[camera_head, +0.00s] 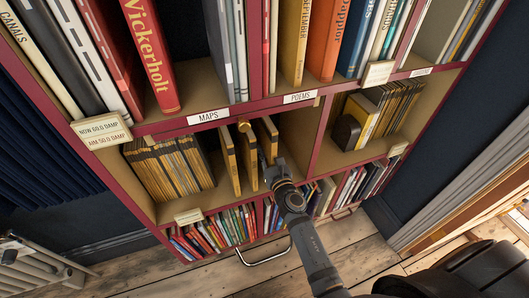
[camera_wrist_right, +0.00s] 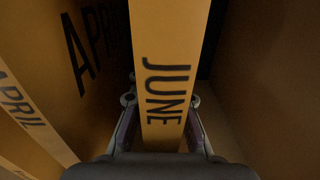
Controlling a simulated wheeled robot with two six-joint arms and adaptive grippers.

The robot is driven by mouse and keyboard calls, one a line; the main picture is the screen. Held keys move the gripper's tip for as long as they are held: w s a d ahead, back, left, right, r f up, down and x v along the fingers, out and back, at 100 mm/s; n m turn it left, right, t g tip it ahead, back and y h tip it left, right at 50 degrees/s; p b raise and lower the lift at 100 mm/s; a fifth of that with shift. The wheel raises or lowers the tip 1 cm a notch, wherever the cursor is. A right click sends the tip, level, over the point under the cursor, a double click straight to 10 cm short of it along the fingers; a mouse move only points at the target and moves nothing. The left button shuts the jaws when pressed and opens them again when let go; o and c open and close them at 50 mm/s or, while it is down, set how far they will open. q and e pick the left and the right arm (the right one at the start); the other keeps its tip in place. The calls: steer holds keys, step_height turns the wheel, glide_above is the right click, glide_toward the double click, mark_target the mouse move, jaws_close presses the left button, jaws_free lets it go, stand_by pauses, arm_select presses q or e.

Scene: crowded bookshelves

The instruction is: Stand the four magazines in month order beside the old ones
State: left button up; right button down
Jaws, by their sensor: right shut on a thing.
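My right gripper (camera_head: 272,172) is shut on a yellow magazine (camera_head: 268,137) in the middle compartment. In the right wrist view its spine, lettered JUNE (camera_wrist_right: 165,85), stands between the fingers (camera_wrist_right: 160,125). To its left, apart from it, stands the April magazine (camera_wrist_right: 20,110), APRIL on its spine and cover. In the head view two yellow magazines, one (camera_head: 230,160) and another (camera_head: 248,157), stand left of the held one. A tight row of old magazines (camera_head: 168,168) fills the compartment's left side. My left gripper is not in view.
Wall on the right of the compartment (camera_head: 318,125) is a dark red upright. Beyond it, a second row of magazines (camera_head: 397,100) stands with a dark bookend (camera_head: 346,133). Books crowd the shelves above and below. A metal handle (camera_head: 264,258) sticks out below.

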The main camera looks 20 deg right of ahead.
steer(key=shift+w+d, duration=0.1)
steer(key=shift+d, duration=0.05)
steer(key=shift+f, duration=0.15)
steer(key=shift+f+b, duration=0.15)
steer(key=shift+b, duration=0.15)
steer(key=c, duration=1.2)
jaws_free()
